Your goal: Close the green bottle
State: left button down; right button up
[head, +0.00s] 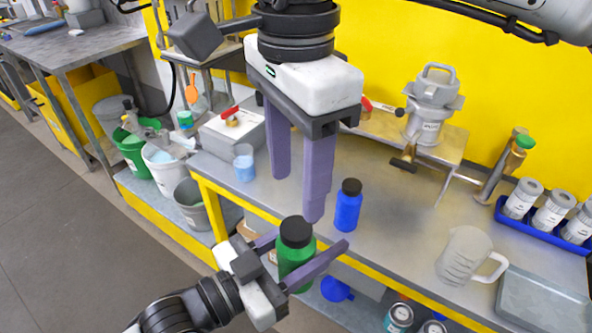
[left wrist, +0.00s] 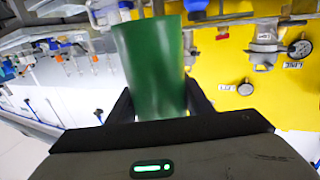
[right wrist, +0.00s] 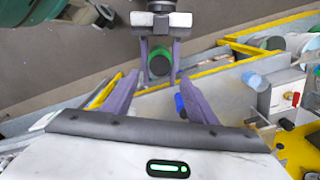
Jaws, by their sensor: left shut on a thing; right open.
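The green bottle (head: 296,268) stands upright in the jaws of my left gripper (head: 311,240), in front of the bench edge. A black cap (head: 296,231) sits on its top; I cannot tell how tightly it is seated. The green body (left wrist: 155,70) fills the middle of the left wrist view, between the fingers, with the cap out of frame. My right gripper (head: 298,200) is open and empty, pointing down just above the cap. In the right wrist view, the black cap (right wrist: 160,65) lies between and beyond my right fingers.
A blue bottle (head: 347,210) with a black cap stands on the bench (head: 400,215) close to the right fingers. A clear jug (head: 465,257), a blue tray of grey jars (head: 545,228) and a beaker (head: 244,164) are also there. Buckets (head: 165,168) stand at left.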

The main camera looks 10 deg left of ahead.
aim_at(296, 227)
jog(key=shift+n, duration=0.5)
jog(key=shift+f, duration=4)
jog(key=shift+c, duration=0.2)
jog(key=c, duration=1.1)
jog(key=shift+o, duration=0.2)
jog(key=m, duration=0.8)
jog(key=o, duration=1.2)
